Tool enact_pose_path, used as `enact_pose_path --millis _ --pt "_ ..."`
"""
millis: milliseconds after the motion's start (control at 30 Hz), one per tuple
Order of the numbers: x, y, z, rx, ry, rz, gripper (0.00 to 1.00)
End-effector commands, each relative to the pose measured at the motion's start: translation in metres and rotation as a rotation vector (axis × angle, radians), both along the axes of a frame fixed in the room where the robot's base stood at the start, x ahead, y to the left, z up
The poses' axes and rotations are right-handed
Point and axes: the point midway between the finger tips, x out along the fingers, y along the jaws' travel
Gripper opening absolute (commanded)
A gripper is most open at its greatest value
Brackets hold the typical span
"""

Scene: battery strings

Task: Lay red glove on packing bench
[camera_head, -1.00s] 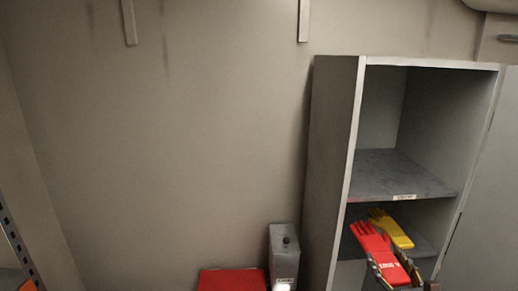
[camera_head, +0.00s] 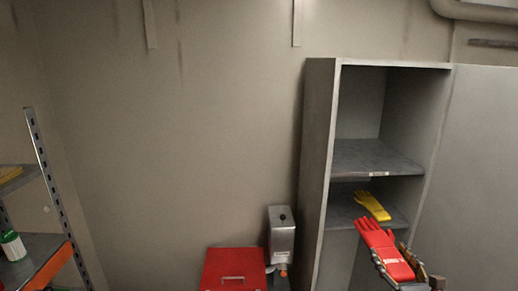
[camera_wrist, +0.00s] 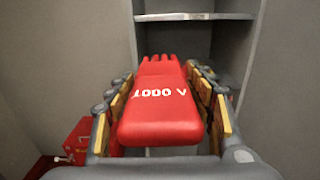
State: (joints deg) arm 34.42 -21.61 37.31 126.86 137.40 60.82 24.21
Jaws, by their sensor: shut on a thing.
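The red glove (camera_head: 387,254) is between the fingers of my gripper (camera_head: 398,274), in front of the grey cabinet. In the wrist view the red glove (camera_wrist: 160,105) lies with its fingers pointing away and its white marking upside down. My gripper's yellow-padded fingers (camera_wrist: 166,100) are shut on it from both sides. In the head view the glove seems clear of the cabinet's lower shelf. The packing bench cannot be made out in either view.
A yellow glove (camera_head: 372,206) lies on the lower shelf of the open cabinet (camera_head: 318,150). A red box (camera_head: 234,266) with a handle and a grey metal unit (camera_head: 281,238) stand left of the cabinet. A metal rack (camera_head: 48,175) stands at the far left.

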Motion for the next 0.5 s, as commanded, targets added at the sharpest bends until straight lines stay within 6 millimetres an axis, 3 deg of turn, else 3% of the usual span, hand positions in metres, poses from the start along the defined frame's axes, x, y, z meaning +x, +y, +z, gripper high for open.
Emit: enact_pose_path --millis 67,233,500 --pt "0.008 -0.003 0.001 0.001 0.002 -0.004 0.26" --pt "0.023 0.007 -0.028 0.003 0.006 0.017 0.26" --pt "0.048 0.036 -0.088 0.004 0.007 0.067 0.26"
